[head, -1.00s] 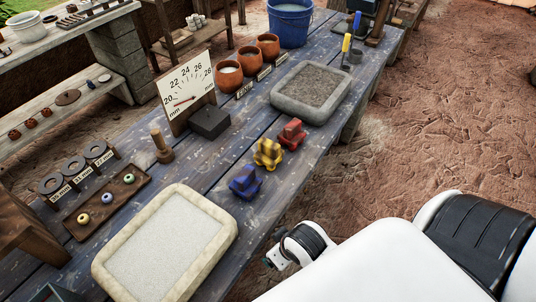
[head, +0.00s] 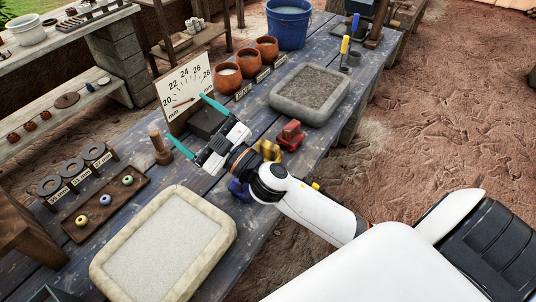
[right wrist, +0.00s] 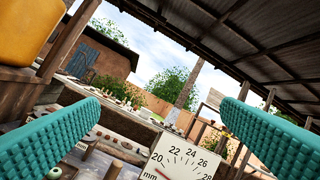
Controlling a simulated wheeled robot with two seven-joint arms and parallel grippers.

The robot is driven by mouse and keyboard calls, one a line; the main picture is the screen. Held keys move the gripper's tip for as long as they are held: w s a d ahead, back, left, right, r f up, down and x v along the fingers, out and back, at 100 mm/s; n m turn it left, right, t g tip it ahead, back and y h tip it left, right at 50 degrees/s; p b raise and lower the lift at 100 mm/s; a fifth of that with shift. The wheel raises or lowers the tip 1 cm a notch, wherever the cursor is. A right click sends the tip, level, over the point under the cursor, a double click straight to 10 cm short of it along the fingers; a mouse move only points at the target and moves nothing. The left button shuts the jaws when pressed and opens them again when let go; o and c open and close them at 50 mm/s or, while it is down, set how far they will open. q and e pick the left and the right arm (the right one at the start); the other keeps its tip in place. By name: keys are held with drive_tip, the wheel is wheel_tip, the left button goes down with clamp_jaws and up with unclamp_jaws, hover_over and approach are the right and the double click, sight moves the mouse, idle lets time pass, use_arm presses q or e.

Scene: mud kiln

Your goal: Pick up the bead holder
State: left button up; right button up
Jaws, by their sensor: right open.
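Nothing is labelled as the bead holder, and I cannot tell for sure which thing it is. A wooden peg on a round base (head: 160,148) stands upright on the blue table. Blue, yellow and red stepped pieces sit in a row; my right arm partly covers the blue piece (head: 240,190) and yellow piece (head: 268,150), while the red piece (head: 291,135) is clear. A wooden tray (head: 120,203) holds three small beads. My left gripper is out of view.
The gauge board (head: 185,90) stands just beyond my right gripper; it also shows in the right wrist view (right wrist: 180,158). A dark block (head: 208,120) lies before it. A pale tray (head: 215,245) is in front, a grey tray (head: 335,108) farther right. Clay pots (head: 267,48) stand behind.

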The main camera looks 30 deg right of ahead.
drive_tip(key=a+r+n+g+y, duration=0.1)
drive_tip(key=a+n+g+y, duration=0.6)
drive_tip(key=n+y, duration=0.3)
drive_tip(key=n+g+h, duration=0.2)
drive_tip(key=g+h, duration=1.1)
drive_tip(key=h, duration=0.5)
approach(268, 154)
drive_tip(key=shift+w+d+f, duration=0.15)
drive_tip(key=shift+w+d, duration=0.4)
drive_tip(key=shift+d, duration=0.35)
wheel_tip(268, 154, down, 5)
drive_tip(key=shift+f+p, duration=0.1)
drive_tip(key=shift+p, duration=0.55)
drive_tip(key=f, duration=0.2)
drive_tip(key=f+p, duration=0.1)
drive_tip(key=f, duration=0.2)
drive_tip(key=shift+w+a+f+p, duration=0.2)
drive_tip(key=shift+a+f+p, duration=0.1)
drive_tip(key=shift+a, duration=0.05)
drive_tip(key=shift+f, duration=0.35)
